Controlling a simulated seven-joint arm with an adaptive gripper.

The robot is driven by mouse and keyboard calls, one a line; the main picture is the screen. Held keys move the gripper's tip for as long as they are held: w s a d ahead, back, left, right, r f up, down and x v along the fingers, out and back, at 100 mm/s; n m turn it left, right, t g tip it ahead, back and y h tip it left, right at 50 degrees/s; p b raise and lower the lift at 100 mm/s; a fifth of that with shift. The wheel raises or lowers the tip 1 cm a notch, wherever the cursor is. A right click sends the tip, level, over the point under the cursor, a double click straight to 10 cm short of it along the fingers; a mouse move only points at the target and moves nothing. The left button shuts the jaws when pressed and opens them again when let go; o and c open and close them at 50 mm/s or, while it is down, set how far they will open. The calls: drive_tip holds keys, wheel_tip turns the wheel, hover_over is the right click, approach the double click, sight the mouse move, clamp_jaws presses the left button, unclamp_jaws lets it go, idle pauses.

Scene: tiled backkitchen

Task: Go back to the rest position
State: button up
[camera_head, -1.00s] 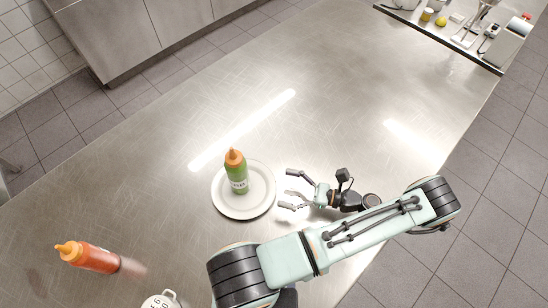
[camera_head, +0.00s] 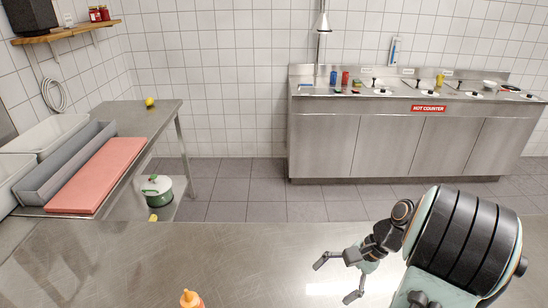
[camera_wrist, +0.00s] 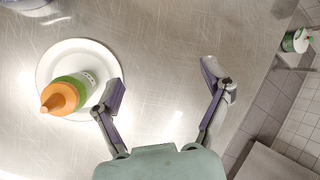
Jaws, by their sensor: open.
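My gripper (camera_head: 336,281) is open and empty above the steel table (camera_head: 240,262), at the lower right of the head view. In the wrist view its two fingers (camera_wrist: 164,80) are spread wide with bare steel between them. A green bottle with an orange cap (camera_wrist: 78,88) shows on a white plate (camera_wrist: 72,50) left of the fingers. The left fingertip overlaps the plate's right edge in the picture; I cannot tell any contact. An orange nozzle (camera_head: 190,299) shows at the bottom edge of the head view; which bottle it belongs to is unclear.
A side table with a pink board (camera_head: 98,175) and grey bin (camera_head: 68,165) stands left, a green pot (camera_head: 157,190) beneath it. The hot counter (camera_head: 400,140) stands along the far wall.

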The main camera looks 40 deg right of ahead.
drive_tip(key=w+a+r+n+g, duration=0.3)
drive_tip(key=w+a+n, duration=0.25)
drive_tip(key=a, duration=0.45)
drive_tip(key=s+a+r+n+h, duration=0.1)
drive_tip(key=s+a+n+h, duration=0.1)
drive_tip(key=a+n, duration=0.4)
drive_tip(key=s+a+r+n+g+h, duration=0.1)
drive_tip(key=s+a+n, duration=0.4)
drive_tip(key=a, duration=0.5)
drive_tip(key=shift+a+r+n+h, duration=0.35)
drive_tip(key=shift+n+h, duration=0.05)
drive_tip(key=shift+n, duration=0.15)
drive_tip(key=shift+o, duration=0.5)
drive_tip(key=shift+s+a+f+n, duration=0.1)
drive_tip(key=shift+s+a+n, duration=0.1)
drive_tip(key=shift+s+n, duration=0.2)
